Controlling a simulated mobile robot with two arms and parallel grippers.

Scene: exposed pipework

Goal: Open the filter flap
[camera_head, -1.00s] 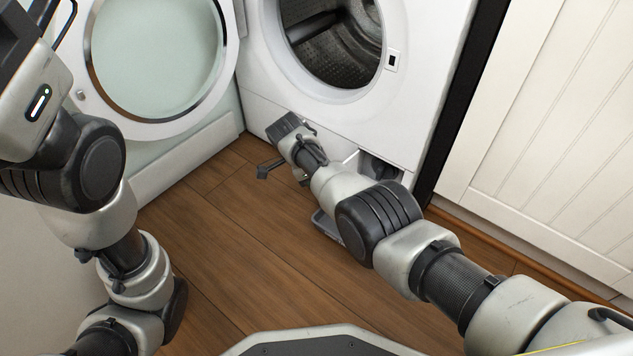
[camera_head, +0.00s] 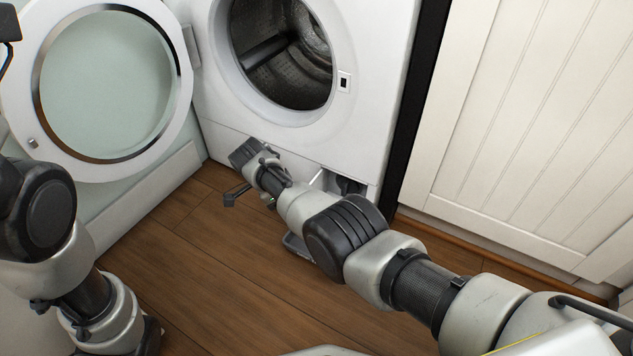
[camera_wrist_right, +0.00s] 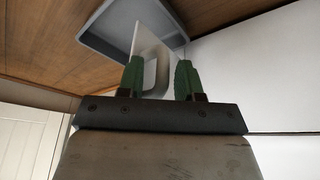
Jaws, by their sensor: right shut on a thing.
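The white washing machine (camera_head: 215,110) stands with its round door (camera_head: 105,85) swung open to the left. At its lower right is a dark filter opening (camera_head: 348,185). The filter flap shows as a thin white edge (camera_head: 318,178) beside this opening, standing out from the front. In the right wrist view the flap (camera_wrist_right: 150,45) is a white plate with a rounded grey part, between the green fingers of my right gripper (camera_wrist_right: 159,70), which is shut on it. In the head view my right arm hides those fingers. My left gripper is not clearly visible; only its arm shows at the left edge.
A shallow grey tray (camera_wrist_right: 100,35) lies on the wooden floor below the flap; in the head view it is partly hidden (camera_head: 295,244) by my right arm. A white panelled cabinet (camera_head: 520,130) stands close at the right. The floor (camera_head: 215,260) in front is clear.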

